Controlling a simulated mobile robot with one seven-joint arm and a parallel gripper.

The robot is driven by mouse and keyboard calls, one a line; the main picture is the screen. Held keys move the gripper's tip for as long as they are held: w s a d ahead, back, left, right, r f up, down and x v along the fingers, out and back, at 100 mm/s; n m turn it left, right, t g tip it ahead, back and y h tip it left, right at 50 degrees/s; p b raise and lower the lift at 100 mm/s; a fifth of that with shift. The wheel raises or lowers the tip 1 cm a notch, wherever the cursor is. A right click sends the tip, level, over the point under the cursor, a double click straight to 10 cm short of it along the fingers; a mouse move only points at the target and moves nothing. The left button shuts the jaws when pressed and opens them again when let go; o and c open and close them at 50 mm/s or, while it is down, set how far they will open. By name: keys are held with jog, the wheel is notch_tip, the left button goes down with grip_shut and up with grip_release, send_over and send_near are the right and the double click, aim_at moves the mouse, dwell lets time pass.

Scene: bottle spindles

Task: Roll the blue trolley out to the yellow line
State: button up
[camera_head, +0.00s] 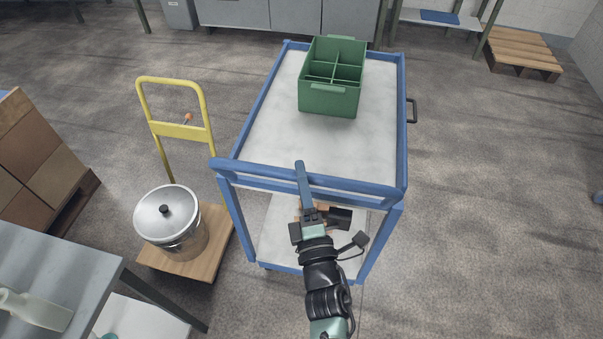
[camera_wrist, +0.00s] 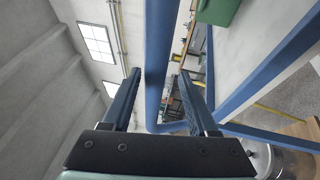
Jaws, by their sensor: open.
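The blue trolley (camera_head: 402,130) stands in the middle of the head view, with a pale upper deck, a blue rim and a lower shelf. My gripper (camera_head: 300,166) reaches its near rail from the front. In the wrist view, the trolley's blue rail (camera_wrist: 160,50) runs between the two spread fingers of my gripper (camera_wrist: 158,78). The fingers are open, one on each side of the rail, and I cannot tell whether either touches it. I see no yellow line on the floor.
A green divided crate (camera_head: 330,98) sits on the far part of the deck. A yellow-handled platform cart (camera_head: 182,131) with a steel pot (camera_head: 170,222) stands close at left. A grey table (camera_head: 70,265) is at near left. Floor at right is clear; a pallet (camera_head: 520,52) lies far right.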

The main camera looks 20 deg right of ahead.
jog(key=shift+w+d, duration=0.1)
jog(key=shift+w, duration=0.35)
grip_shut()
dwell(1.2)
